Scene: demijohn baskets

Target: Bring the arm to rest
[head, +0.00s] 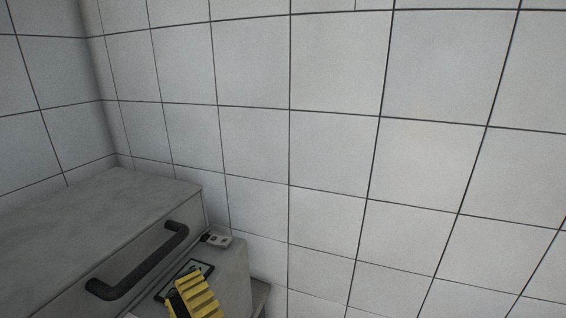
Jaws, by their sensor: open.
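My gripper is not in view. No arm link can be made out for certain. A yellow ribbed piece (196,294) with a dark edge shows at the bottom of the head view, cut off by the frame. I cannot tell what it belongs to.
A grey box-like unit (95,210) with a black bar handle (140,262) fills the lower left. White tiled walls (330,150) meet in a corner at the left.

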